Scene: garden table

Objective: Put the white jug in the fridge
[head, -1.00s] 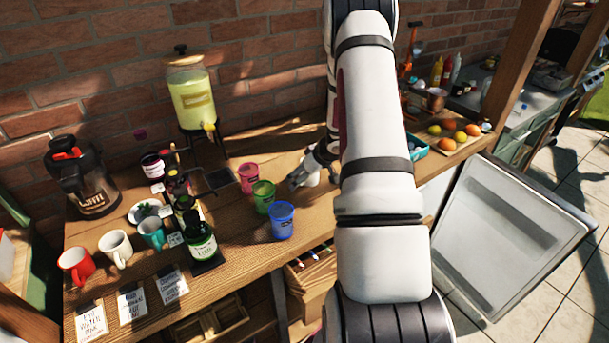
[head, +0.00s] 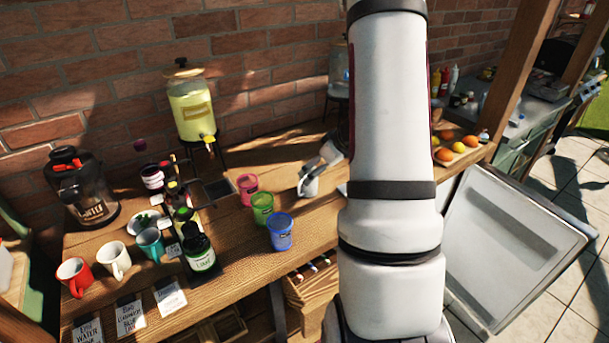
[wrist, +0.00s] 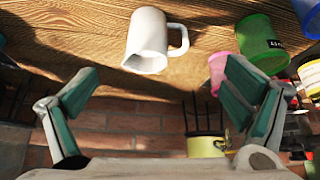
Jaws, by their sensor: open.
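The white jug (head: 310,184), which looks like a mug with a side handle, stands on the wooden table right of the coloured cups. In the wrist view the white jug (wrist: 147,42) shows beyond the fingertips, with its handle to the right. My gripper (wrist: 163,80) is open and empty, its two green-padded fingers wide apart. In the head view my gripper (head: 330,152) is just behind and right of the jug, partly hidden by my arm. The fridge's open door (head: 515,245) shows at the right. The fridge's inside is hidden behind my arm.
Pink (head: 247,188), green (head: 263,207) and blue (head: 280,231) cups stand close left of the jug. A drink dispenser (head: 192,108) stands by the wall. Bottles and mugs fill the table's left side. Fruit (head: 446,154) lies at the right.

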